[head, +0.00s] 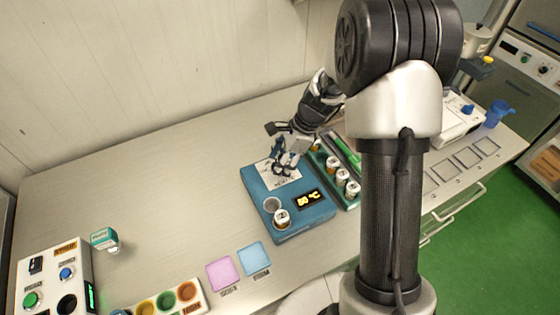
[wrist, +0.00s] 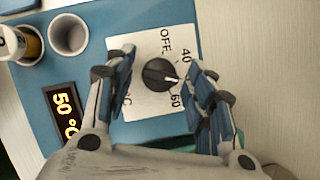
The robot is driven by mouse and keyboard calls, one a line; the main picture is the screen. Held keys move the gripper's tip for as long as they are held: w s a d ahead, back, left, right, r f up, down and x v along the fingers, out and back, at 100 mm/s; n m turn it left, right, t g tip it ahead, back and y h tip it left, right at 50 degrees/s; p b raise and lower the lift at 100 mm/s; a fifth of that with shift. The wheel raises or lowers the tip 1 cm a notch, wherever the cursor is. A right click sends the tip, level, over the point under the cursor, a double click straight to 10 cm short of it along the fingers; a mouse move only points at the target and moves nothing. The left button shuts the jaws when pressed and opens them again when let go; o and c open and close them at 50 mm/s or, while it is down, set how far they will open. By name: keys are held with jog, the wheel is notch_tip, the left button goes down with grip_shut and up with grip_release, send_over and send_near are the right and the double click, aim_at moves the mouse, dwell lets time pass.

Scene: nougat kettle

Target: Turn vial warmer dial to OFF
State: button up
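The vial warmer (head: 290,232) is a blue box on the table with a lit display (head: 310,199) reading 50 °C. In the wrist view its black dial (wrist: 157,74) sits on a white plate (wrist: 150,105) marked OFF, 40 and 60. The dial's white pointer mark faces right, between 40 and 60, away from OFF. My gripper (head: 285,166) is over the plate, pointing down. In the wrist view its fingers (wrist: 160,62) stand apart on either side of the dial, with a visible gap on each side. In the head view the gripper hides the dial.
A capped vial (head: 281,218) stands in one warmer well; the other well (wrist: 69,34) is empty. A green rack (head: 352,203) with several vials stands close right of the warmer. Pink (head: 221,273) and blue (head: 254,258) pads lie in front. The table at left is mostly clear.

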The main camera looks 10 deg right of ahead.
jog(key=c, duration=0.9)
jog(key=shift+n, duration=0.3)
jog(key=n+p, duration=0.1)
jog(key=n+g+p, duration=0.1)
jog(key=n+p, duration=0.1)
jog(key=shift+w+r+n+g, duration=0.15)
jog(key=shift+n+g, duration=0.15)
jog(key=n+g+p, duration=0.1)
jog(key=n, duration=0.1)
jog(key=n+p, duration=0.1)
jog(key=n, duration=0.1)
jog(key=shift+w+a+n+g+h, duration=0.1)
jog(key=shift+n+g+h, duration=0.2)
jog(key=shift+g, duration=0.1)
jog(key=n+g+h+p, duration=0.1)
jog(key=n, duration=0.3)
jog(key=shift+a, duration=0.1)
jog(key=n+h, duration=0.1)
jog(key=n, duration=0.1)
jog(key=n+g+h+p, duration=0.1)
jog(key=n, duration=0.2)
jog(key=shift+w, duration=0.1)
